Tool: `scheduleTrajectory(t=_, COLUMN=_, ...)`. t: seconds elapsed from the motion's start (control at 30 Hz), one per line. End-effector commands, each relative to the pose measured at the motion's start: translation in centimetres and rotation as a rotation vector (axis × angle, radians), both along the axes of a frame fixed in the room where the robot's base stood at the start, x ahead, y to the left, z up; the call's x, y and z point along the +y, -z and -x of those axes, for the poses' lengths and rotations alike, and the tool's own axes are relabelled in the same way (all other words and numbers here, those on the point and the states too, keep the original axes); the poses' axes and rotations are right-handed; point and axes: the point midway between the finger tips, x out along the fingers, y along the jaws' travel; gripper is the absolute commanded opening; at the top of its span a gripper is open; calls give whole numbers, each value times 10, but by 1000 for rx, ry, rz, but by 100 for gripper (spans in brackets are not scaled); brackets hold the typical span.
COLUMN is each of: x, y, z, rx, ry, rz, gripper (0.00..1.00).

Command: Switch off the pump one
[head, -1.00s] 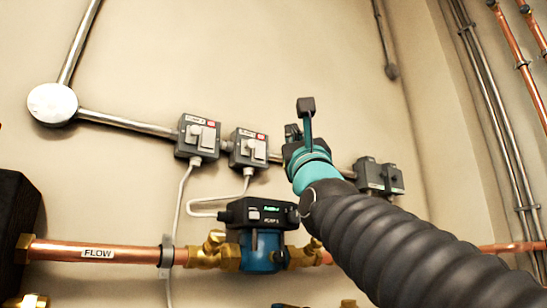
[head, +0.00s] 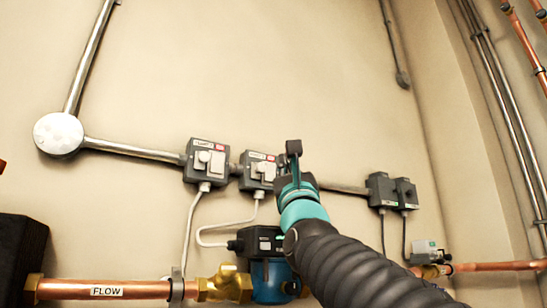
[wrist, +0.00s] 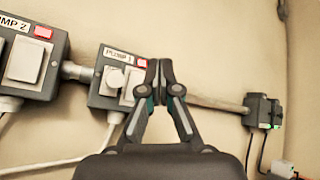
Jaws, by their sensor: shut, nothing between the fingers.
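The PUMP 1 switch box (wrist: 106,101) is a grey wall box with a pale rocker or knob (wrist: 113,78), a white label and a red mark; it also shows in the head view (head: 258,171). My gripper (wrist: 159,66) is shut and empty, its fingertips together. In the wrist view the tips overlap the right edge of this box and partly hide its right side. In the head view my gripper (head: 293,150) appears just right of the box. I cannot tell whether it touches. The switch's position is unclear.
The similar PUMP 2 box (wrist: 30,60) sits to the left, joined by conduit. Two dark boxes (head: 391,191) are on the wall at right. Below are a blue pump (head: 271,280), a copper FLOW pipe (head: 135,290) and cables.

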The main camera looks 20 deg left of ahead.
Motion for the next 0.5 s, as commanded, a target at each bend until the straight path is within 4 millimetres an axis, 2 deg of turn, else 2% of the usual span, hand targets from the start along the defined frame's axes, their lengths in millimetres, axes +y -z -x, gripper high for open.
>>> scheduleTrajectory(t=0.2, x=16, y=-3, z=-14, rx=1, ry=0, rz=1, gripper=0)
scheduleTrajectory(t=0.5, x=22, y=-3, z=-18, rx=-1, ry=0, rz=0, gripper=0)
